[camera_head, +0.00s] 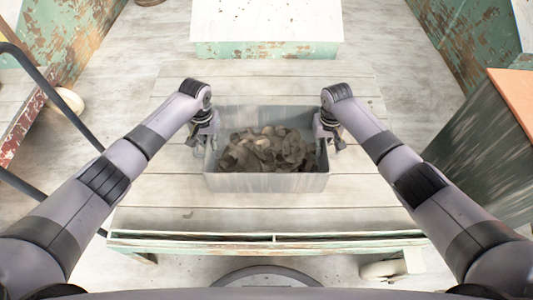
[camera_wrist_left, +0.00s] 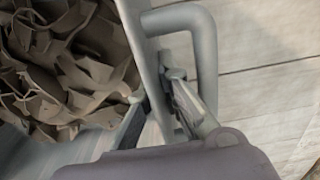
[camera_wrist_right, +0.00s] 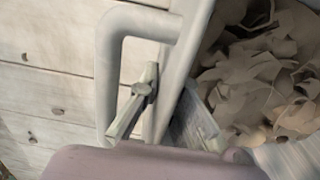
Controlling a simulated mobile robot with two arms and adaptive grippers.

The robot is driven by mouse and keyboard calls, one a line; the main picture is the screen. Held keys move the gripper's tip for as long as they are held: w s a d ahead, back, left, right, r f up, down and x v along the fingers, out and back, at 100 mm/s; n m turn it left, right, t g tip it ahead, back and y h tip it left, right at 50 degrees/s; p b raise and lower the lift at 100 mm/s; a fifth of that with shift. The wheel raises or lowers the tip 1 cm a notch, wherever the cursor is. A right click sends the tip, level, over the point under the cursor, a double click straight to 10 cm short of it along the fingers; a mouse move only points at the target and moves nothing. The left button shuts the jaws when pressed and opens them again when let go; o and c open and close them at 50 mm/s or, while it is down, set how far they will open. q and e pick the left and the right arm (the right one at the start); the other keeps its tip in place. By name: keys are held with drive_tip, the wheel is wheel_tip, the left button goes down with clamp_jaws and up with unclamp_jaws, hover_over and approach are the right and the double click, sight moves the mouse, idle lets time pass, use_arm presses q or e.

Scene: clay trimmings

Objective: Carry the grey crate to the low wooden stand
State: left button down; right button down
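The grey crate (camera_head: 265,182) is filled with brown clay trimmings (camera_head: 266,150). It is upright over a pale plank-topped wooden stand (camera_head: 265,213); I cannot tell whether it touches the planks. My left gripper (camera_head: 207,135) is at the crate's left side. In the left wrist view its fingers (camera_wrist_left: 160,92) straddle the crate wall and look closed on it, beside the bar handle (camera_wrist_left: 205,60). My right gripper (camera_head: 325,133) is at the right side. In the right wrist view its fingers (camera_wrist_right: 170,105) likewise straddle the wall beside the other handle (camera_wrist_right: 108,70).
A white-topped, peeling green block (camera_head: 266,28) stands beyond the planks. A dark slanted panel with an orange top (camera_head: 490,140) is at the right. A red-edged bench (camera_head: 25,125) and dark rails stand at the left. Bare planks surround the crate.

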sight(208, 136)
use_arm(q)
drive_tip(key=shift+r+p, duration=1.65)
drive_tip(key=shift+r, duration=0.5)
